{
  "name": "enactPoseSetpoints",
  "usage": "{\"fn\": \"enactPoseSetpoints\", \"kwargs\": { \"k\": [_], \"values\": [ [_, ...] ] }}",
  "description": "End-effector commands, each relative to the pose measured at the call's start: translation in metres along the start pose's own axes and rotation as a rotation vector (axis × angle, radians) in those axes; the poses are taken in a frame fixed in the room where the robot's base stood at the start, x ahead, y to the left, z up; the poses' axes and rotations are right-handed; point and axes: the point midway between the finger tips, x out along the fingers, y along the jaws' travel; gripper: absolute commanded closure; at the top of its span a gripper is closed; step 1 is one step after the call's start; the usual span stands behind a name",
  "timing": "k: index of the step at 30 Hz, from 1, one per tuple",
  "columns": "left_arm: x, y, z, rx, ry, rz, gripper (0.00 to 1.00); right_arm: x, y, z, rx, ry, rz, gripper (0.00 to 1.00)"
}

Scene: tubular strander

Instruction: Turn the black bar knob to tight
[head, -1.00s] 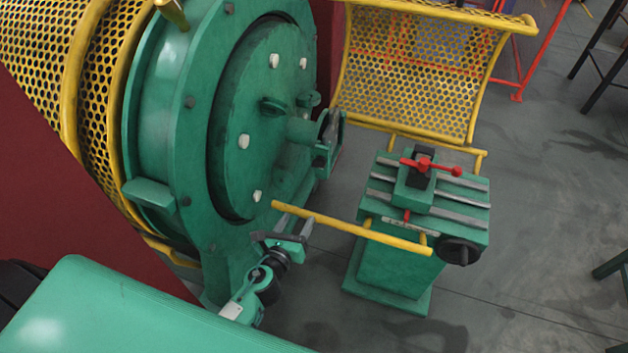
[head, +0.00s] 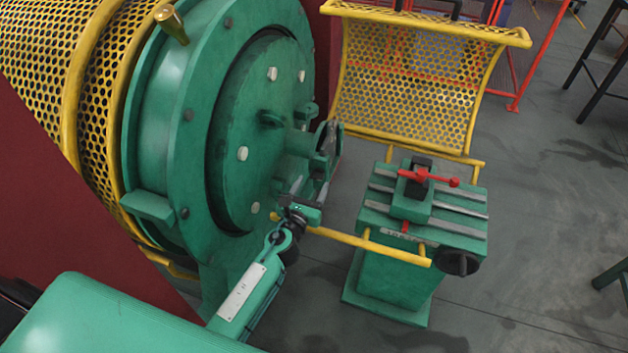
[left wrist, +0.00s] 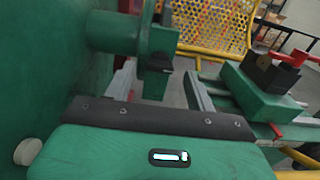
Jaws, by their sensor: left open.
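A black knob (head: 459,263) sits on the right end of the front of a green pedestal (head: 392,285). It looks round in the head view, and its bar and setting cannot be made out. My left gripper (head: 308,190) is open and empty. It is in front of the green drum's lower right side, left of the pedestal and well apart from the knob. My right gripper is not in view.
A yellow rail (head: 365,243) runs between my left gripper and the pedestal front. The green drum face (head: 245,125) with a projecting spindle is close on the left. A red handle (head: 430,177) tops the pedestal.

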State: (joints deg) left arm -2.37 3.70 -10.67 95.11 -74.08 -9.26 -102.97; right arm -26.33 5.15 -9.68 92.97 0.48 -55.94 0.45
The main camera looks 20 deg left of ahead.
Motion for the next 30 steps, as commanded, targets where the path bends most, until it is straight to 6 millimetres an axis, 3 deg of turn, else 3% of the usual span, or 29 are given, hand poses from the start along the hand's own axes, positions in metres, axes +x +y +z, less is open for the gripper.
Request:
{"fn": "enactPoseSetpoints", "kwargs": {
  "k": [6, 17, 24, 30],
  "values": [
    [0.02, -0.001, 0.0, -0.001, 0.0, -0.001, 0.44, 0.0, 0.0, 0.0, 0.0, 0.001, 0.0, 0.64],
    [0.024, 0.0, 0.0, -0.002, 0.0, -0.001, 0.44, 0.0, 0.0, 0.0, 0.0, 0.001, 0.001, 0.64],
    [0.024, 0.0, 0.0, -0.001, 0.0, -0.001, 0.89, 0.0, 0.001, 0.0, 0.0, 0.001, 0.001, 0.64],
    [0.024, 0.0, -0.001, -0.011, 0.0, -0.001, 0.89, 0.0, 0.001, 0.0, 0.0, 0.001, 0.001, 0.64]
  ]
}}
